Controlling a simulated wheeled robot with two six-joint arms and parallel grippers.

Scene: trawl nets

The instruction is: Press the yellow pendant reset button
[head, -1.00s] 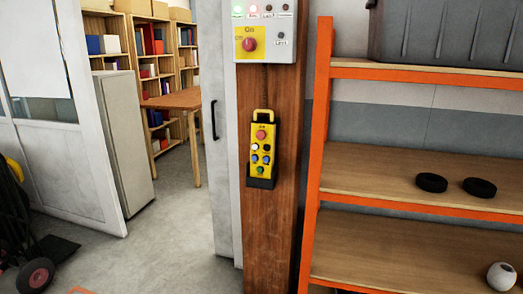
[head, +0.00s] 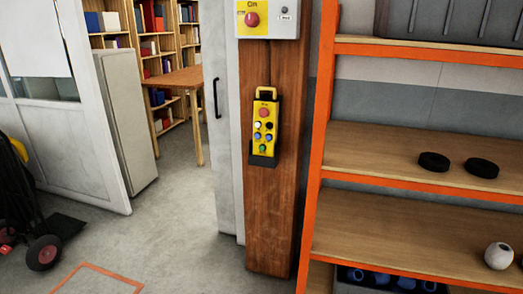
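The yellow pendant (head: 264,125) hangs upright in a black holder (head: 263,160) on a wooden post (head: 271,215), a little right of the middle of the head view. It has a large red button (head: 264,113) at the top. Below are smaller buttons in pairs, white and black, then blue and what looks like yellow (head: 257,136), with a green one (head: 262,149) at the bottom. The labels are too small to read. Neither gripper is in view.
A grey and yellow switch box (head: 267,19) with a red knob is above the pendant. An orange shelf rack (head: 319,150) with black rings (head: 434,162) stands at the right. A hand truck (head: 43,252) is at the left. The floor (head: 180,240) before the post is mostly clear.

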